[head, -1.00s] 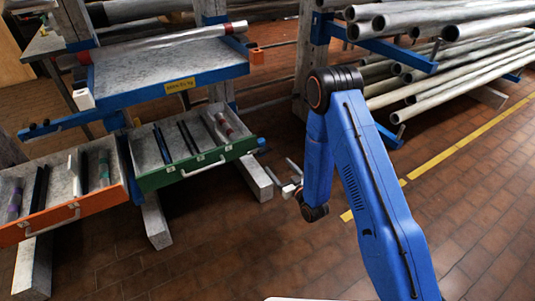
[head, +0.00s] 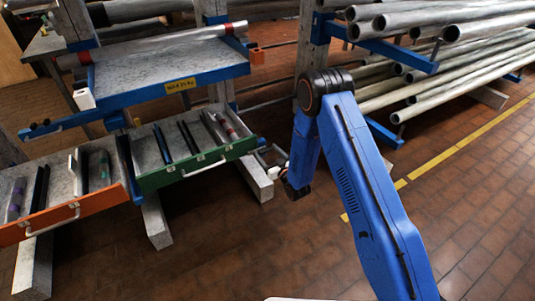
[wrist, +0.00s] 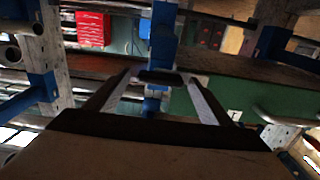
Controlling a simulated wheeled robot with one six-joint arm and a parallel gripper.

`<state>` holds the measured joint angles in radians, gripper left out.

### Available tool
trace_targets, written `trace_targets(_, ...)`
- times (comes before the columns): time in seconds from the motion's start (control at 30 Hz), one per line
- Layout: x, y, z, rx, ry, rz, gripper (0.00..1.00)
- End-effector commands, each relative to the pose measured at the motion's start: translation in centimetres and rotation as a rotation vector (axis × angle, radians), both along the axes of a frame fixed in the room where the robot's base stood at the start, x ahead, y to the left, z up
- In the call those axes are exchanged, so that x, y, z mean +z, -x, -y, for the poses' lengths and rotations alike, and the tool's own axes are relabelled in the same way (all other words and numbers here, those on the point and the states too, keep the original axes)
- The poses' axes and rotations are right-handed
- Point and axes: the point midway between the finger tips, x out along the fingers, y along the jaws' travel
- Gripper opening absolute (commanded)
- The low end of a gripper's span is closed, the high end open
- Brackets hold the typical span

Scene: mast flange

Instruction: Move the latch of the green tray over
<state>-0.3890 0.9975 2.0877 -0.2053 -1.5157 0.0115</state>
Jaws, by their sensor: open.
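The green tray (head: 205,167) is in the middle left of the head view, with a white handle on its front and dark rods and tubes inside. A small blue piece at its right end (head: 262,142), which looks like the latch, is partly hidden by my gripper (head: 272,158). My gripper is open, close beside that end. In the wrist view, the two fingers of my gripper (wrist: 160,78) stand apart, with a blue piece (wrist: 154,104) showing between them. I cannot tell whether they touch it. The green tray front (wrist: 232,97) lies to the right there.
An orange tray (head: 75,213) is left of the green one. A blue-edged shelf (head: 165,70) with a yellow label is above. Long pipes (head: 450,75) lie on a rack at the right. A wooden-looking beam (head: 254,178) is below my gripper. Brown floor is free in front.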

Motion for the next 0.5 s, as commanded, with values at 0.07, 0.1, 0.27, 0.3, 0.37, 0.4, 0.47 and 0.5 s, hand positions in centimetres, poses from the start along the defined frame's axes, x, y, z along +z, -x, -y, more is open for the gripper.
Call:
trace_targets(0.07,0.0,0.01,0.01,0.0,0.0,0.0,0.75)
trace_targets(0.1,-0.01,0.02,0.01,0.0,0.0,0.0,0.75)
trace_targets(0.27,0.0,0.02,0.02,0.0,0.0,0.0,0.39)
trace_targets(0.3,0.0,0.02,0.02,0.0,0.0,0.0,0.3)
trace_targets(0.37,0.0,0.02,0.02,0.0,0.0,0.0,0.16)
trace_targets(0.4,0.0,0.02,0.02,0.0,0.0,0.0,0.16)
trace_targets(0.47,0.0,0.03,0.02,0.0,-0.002,-0.001,0.16)
trace_targets(0.5,0.0,0.03,0.02,0.0,-0.004,-0.003,0.16)
